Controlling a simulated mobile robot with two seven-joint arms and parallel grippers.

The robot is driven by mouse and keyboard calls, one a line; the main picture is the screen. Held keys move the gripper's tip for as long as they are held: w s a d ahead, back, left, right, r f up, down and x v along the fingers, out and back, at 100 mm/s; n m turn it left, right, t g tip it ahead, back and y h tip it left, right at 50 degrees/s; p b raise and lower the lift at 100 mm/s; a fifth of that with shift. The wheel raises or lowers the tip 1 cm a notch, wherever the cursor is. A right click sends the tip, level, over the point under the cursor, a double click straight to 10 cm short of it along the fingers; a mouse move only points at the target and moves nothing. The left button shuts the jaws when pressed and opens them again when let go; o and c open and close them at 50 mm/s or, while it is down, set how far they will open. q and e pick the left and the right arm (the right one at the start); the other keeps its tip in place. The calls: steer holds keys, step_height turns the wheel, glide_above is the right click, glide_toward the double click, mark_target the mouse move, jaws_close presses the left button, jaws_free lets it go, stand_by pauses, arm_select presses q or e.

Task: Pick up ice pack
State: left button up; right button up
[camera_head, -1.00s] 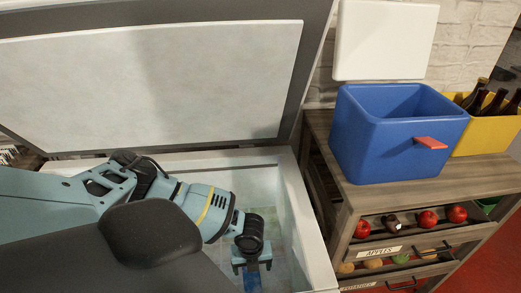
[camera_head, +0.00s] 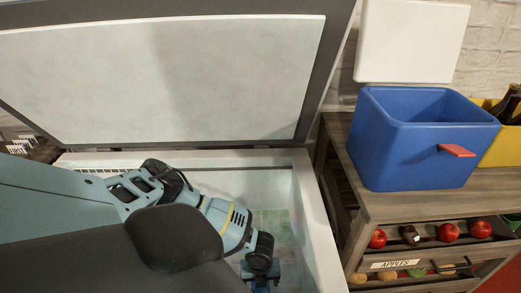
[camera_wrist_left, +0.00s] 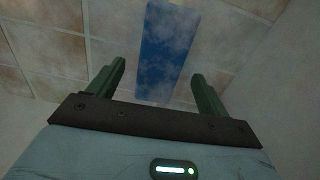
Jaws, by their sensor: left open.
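The ice pack (camera_wrist_left: 168,45) is a flat blue rectangle with pale frosty patches, lying on the tiled bottom of the open freezer chest (camera_head: 318,215). In the left wrist view it lies ahead of my left gripper (camera_wrist_left: 160,80), roughly between the lines of its two fingers. The fingers are spread apart, with nothing between them. In the head view my left gripper (camera_head: 262,280) reaches down inside the freezer, and its fingertips are cut off by the bottom edge. My right gripper does not show.
The freezer's raised lid (camera_head: 170,80) stands behind my left arm. To the right, a wooden shelf unit (camera_head: 400,205) holds an open blue cooler (camera_head: 415,150) and a yellow crate (camera_head: 500,145) with bottles. Apples (camera_head: 448,232) sit in a drawer below.

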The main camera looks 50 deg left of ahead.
arm_select(q)
step_height(320, 180, down, 3)
steer(key=shift+r, duration=0.2)
steer(key=shift+c, duration=0.5)
steer(key=shift+c, duration=1.1)
steer(key=c, duration=0.9)
step_height(320, 180, up, 9)
steer(key=shift+r+p, duration=0.2)
steer(key=shift+p, duration=0.55)
steer(key=shift+r, duration=0.35)
